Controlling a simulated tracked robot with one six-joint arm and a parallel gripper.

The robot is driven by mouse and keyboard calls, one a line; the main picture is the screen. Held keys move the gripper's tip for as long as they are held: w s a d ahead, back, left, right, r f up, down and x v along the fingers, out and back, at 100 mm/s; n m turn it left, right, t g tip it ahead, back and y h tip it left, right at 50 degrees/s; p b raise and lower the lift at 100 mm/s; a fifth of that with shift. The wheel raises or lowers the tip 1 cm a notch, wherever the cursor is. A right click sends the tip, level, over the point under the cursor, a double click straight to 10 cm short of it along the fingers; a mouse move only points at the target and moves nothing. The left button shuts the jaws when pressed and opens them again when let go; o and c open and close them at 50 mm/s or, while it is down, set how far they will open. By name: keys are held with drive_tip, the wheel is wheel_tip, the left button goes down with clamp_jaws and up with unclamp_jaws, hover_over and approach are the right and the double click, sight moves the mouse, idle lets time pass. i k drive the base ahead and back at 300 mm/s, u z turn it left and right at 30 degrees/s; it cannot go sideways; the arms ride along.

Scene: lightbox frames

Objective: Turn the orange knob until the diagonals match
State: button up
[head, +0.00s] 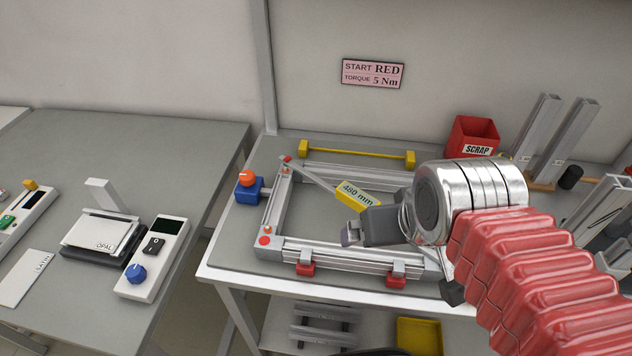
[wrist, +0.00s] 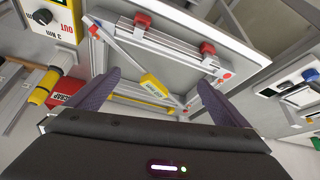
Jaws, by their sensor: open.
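The orange knob (head: 247,176) sits on a blue block (head: 249,191) at the left side of the silver rectangular frame (head: 330,250). A thin diagonal bar (head: 315,176) runs across the frame from its far left corner and carries a yellow tag (head: 357,195) reading "480 mm". The tag also shows in the wrist view (wrist: 153,84). My gripper (head: 350,234) is above the frame, right of the knob and apart from it. Its two fingers are spread with nothing between them in the wrist view (wrist: 158,80). My arm hides the frame's right part. I cannot make out the knob in the wrist view.
Red clamps (head: 306,268) grip the frame's near rail. A yellow bar (head: 355,152) lies behind the frame. A red scrap bin (head: 474,140) and upright profiles (head: 535,130) stand at the back right. A separate bench (head: 190,135) on the left holds a device with a blue knob (head: 136,273).

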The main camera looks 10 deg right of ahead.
sight(247, 178)
drive_tip(key=u, duration=1.4)
drive_tip(key=i, duration=0.4)
drive_tip(key=u, duration=0.1)
